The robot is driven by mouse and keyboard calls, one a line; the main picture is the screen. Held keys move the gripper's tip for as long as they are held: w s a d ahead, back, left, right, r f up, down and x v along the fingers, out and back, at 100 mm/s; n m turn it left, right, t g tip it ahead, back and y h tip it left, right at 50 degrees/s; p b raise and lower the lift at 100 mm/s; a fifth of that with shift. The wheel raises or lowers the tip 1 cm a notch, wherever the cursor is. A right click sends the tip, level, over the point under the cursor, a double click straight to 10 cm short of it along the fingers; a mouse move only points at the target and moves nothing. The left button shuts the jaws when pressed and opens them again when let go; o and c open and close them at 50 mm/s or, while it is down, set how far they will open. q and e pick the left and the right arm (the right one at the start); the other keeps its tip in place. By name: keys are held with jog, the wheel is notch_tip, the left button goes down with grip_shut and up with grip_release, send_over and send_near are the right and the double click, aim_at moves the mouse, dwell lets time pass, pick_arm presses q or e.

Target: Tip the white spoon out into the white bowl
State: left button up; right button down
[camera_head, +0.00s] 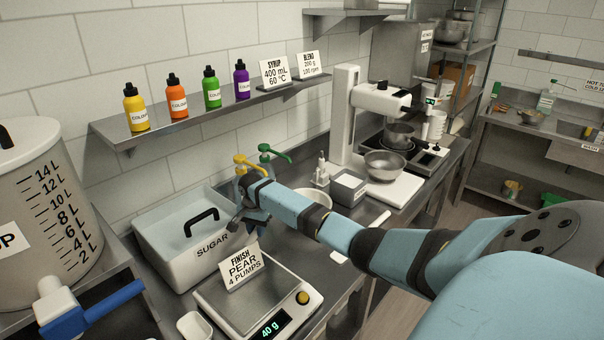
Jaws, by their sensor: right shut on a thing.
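My right gripper (250,222) reaches in from the right, above the counter between the sugar bin and the scale. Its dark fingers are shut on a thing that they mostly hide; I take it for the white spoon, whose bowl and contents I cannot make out. The white bowl (318,194) stands on the counter behind my right forearm, which hides its lower part. The gripper is left of the white bowl and apart from it. My left gripper is out of view.
A sugar bin (168,262) stands left of the gripper. A metal bowl (385,165) is farther right.

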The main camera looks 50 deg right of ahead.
jog(key=shift+s+d+r, duration=0.1)
jog(key=shift+s+d, duration=0.05)
jog(key=shift+d, duration=0.15)
jog(key=shift+r, duration=2.4)
jog(key=s+a, duration=0.5)
jog(key=a, duration=0.1)
jog(key=shift+s, duration=0.2)
